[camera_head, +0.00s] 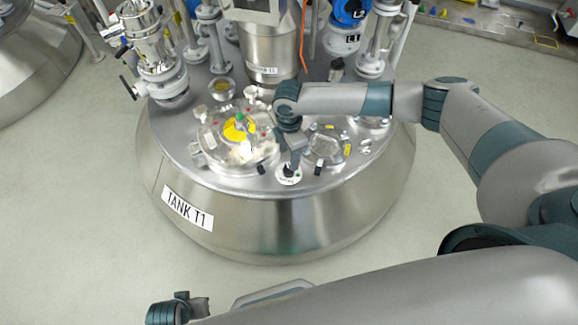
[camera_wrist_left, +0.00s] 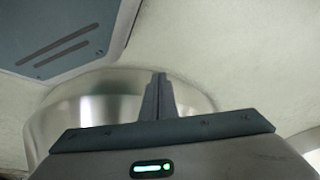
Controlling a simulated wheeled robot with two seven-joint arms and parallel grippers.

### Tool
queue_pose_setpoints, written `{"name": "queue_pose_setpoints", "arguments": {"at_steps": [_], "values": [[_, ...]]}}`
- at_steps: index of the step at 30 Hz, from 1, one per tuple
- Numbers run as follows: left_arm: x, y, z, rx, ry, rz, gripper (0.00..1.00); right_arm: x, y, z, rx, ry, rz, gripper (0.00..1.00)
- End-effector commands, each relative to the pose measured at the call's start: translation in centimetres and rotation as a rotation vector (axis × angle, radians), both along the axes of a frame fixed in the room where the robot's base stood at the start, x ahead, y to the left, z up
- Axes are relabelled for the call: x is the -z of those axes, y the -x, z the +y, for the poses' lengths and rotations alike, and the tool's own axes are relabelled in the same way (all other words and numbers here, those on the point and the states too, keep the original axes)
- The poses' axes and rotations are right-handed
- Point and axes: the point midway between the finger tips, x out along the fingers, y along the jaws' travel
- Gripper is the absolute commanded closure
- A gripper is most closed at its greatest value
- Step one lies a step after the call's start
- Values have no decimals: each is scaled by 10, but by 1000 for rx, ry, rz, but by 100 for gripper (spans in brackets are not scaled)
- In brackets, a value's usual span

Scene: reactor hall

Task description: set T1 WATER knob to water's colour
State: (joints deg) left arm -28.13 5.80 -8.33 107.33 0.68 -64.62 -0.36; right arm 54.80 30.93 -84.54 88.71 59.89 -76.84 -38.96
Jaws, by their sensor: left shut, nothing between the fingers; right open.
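The tank labelled TANK T1 (camera_head: 187,207) stands in the middle of the head view. Near the front edge of its lid is a small white round dial plate (camera_head: 281,179) with a dark knob on it. I take it for the T1 WATER knob; its lettering and pointer are too small to read. My right gripper (camera_head: 289,165) points down right at this knob and is open. The arm's fingers partly cover the knob, and I cannot tell whether they touch it. My left gripper (camera_wrist_left: 160,82) is shut and empty, low and away from the lid.
A round hatch (camera_head: 213,135) with a yellow label and a smaller round port (camera_head: 326,146) flank the gripper. A steel column (camera_head: 268,50) and a valve assembly (camera_head: 158,60) rise behind. Pale open floor (camera_head: 75,215) lies left of the tank.

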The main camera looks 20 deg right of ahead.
Motion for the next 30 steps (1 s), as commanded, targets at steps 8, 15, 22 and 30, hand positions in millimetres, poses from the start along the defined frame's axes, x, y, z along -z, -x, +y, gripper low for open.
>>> {"name": "queue_pose_setpoints", "arguments": {"at_steps": [8, 15, 22, 30], "values": [[-9, 3, 0, -1, -2, 5, 100, 48, 0, -1, 1, 2, 1, 52], [-16, 8, 0, -2, -1, 10, 100, 70, 0, 0, 0, 0, -1, 52], [-18, 6, 0, -2, -2, 9, 100, 74, 0, 0, 0, 0, -1, 52], [-19, 2, 0, -2, -2, 2, 100, 73, 0, 0, 0, 0, -1, 79]]}}
